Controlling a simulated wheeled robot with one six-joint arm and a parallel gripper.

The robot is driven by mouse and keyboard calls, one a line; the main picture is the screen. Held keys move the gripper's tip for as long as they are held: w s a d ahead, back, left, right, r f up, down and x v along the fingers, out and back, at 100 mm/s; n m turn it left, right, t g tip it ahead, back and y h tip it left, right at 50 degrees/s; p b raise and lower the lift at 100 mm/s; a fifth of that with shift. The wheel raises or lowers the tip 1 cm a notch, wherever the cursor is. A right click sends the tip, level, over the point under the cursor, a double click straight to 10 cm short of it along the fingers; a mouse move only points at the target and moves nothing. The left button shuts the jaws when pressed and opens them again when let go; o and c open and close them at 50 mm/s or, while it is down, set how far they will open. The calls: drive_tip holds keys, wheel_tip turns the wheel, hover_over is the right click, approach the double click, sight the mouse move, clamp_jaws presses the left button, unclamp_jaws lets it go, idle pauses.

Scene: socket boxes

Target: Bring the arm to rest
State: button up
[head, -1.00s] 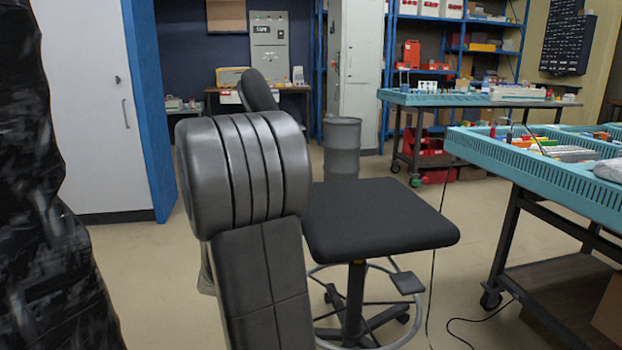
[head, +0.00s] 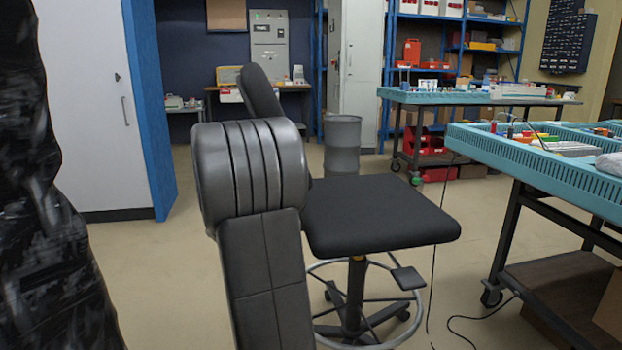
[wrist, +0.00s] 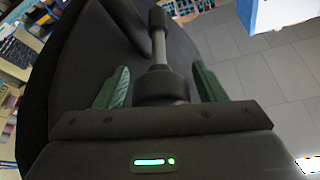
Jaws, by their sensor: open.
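My gripper (wrist: 160,88) shows in the wrist view with its two green fingers apart, so it is open. No grasped thing shows between the fingers. A large dark surface with a dark round post fills the view behind them; I cannot tell for sure what it is. In the head view my dark grey arm stands folded in front of the camera, left of the middle. My gripper is hidden in the head view.
A black stool (head: 380,213) stands just right of my arm. A teal-topped workbench (head: 570,180) with parts is at the right; another bench (head: 450,97) stands behind. A grey drum (head: 342,145) and a white cabinet (head: 85,100) with a blue side are beyond.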

drive_tip(key=m+h+p, duration=0.1)
drive_tip(key=m+p, duration=0.1)
drive_tip(key=m, duration=0.1)
drive_tip(key=m+h+p, duration=0.1)
drive_tip(key=m+h, duration=0.1)
drive_tip(key=m, duration=0.1)
drive_tip(key=shift+s+d+r+g+p, duration=0.1)
drive_tip(key=shift+r+g+p, duration=0.1)
drive_tip(key=shift+g+p, duration=0.2)
drive_tip(key=m+g+p, duration=0.1)
drive_tip(key=m+p, duration=0.1)
drive_tip(key=m, duration=0.1)
drive_tip(key=m+h+p, duration=0.1)
drive_tip(key=m+p, duration=0.1)
drive_tip(key=m, duration=0.1)
drive_tip(key=shift+d+f+g+h, duration=0.1)
drive_tip(key=shift+f+g+h, duration=0.05)
drive_tip(key=shift+g+h, duration=0.2)
drive_tip(key=m+g+p, duration=0.1)
drive_tip(key=m, duration=0.1)
drive_tip(key=m+g+p, duration=0.1)
drive_tip(key=m+p, duration=0.1)
drive_tip(key=shift+f+m, duration=0.2)
drive_tip(key=shift+m, duration=0.2)
drive_tip(key=m+p, duration=0.1)
drive_tip(key=m+g+p, duration=0.1)
drive_tip(key=m, duration=0.1)
drive_tip(key=shift+f+m, duration=0.3)
drive_tip(key=shift+f, duration=0.1)
drive_tip(key=shift+p, duration=0.3)
